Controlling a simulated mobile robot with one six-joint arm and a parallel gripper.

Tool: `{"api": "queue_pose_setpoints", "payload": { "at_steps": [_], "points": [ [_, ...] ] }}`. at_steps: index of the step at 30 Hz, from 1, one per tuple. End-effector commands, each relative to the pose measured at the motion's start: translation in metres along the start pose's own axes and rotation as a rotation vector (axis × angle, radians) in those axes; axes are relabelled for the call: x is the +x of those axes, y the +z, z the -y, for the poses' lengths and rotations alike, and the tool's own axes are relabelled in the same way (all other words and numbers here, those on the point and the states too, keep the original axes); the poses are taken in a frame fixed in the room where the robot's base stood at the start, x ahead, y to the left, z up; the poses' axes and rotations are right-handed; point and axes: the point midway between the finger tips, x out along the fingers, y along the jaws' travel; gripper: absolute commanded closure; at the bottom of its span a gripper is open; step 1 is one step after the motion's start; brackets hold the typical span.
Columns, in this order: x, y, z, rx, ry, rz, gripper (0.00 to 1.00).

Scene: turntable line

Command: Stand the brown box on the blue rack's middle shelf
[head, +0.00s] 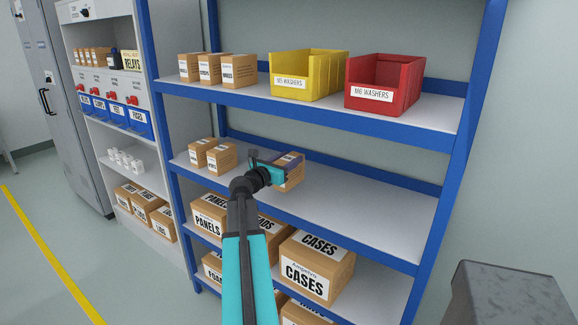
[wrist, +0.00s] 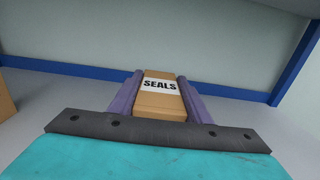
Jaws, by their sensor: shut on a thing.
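The brown box (wrist: 160,102), labelled SEALS, sits between the two purple fingers of my gripper (wrist: 160,95) in the wrist view. My gripper is shut on it. In the head view the box (head: 293,178) is at my gripper (head: 287,164), partly hidden by it, over the left-centre part of the blue rack's middle shelf (head: 350,208). The box appears upright. I cannot tell whether its base touches the shelf.
Small brown boxes (head: 221,158) stand on the same shelf to the left. The shelf's right part is clear. The upper shelf holds a yellow bin (head: 305,78), a red bin (head: 383,84) and small boxes. Large cartons (head: 318,268) fill the shelf below. A blue upright (head: 465,150) bounds the right.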

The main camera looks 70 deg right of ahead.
Motion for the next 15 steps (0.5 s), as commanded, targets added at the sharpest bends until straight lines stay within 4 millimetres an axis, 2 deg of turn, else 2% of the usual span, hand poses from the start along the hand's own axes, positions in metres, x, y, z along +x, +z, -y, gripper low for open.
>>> {"api": "queue_pose_setpoints", "payload": {
  "at_steps": [5,15],
  "points": [
    [0.0107,0.0004,-0.0092,-0.001,0.000,0.002,0.88],
    [0.0116,-0.0004,-0.0098,-0.001,0.000,0.002,0.88]
  ]
}}
